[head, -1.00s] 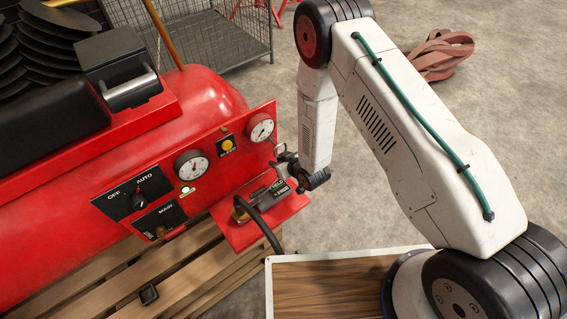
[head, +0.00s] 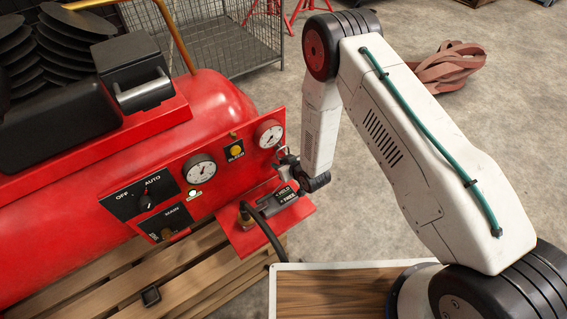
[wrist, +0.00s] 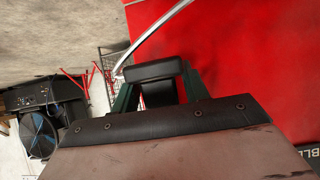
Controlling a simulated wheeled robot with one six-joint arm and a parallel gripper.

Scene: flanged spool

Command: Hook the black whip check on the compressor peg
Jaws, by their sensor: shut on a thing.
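My gripper (head: 287,160) is at the right end of the red compressor panel (head: 228,165), close by the right gauge, mostly hidden by my wrist in the head view. In the wrist view my gripper (wrist: 155,92) shows two dark green fingers closed on a padded black piece (wrist: 153,70), which I take as the black whip check. A thin silvery curved strip (wrist: 160,36) runs up and right from beside it. I cannot tell whether it belongs to the piece. The red compressor (wrist: 245,60) fills the right of the wrist view. I cannot make out the peg for certain.
A small red shelf (head: 245,238) with a black hose (head: 268,232) juts out below the panel. Gauges and knobs stand out from the panel. A wooden pallet (head: 120,290) lies under the compressor. A wire cage (head: 235,50) stands behind.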

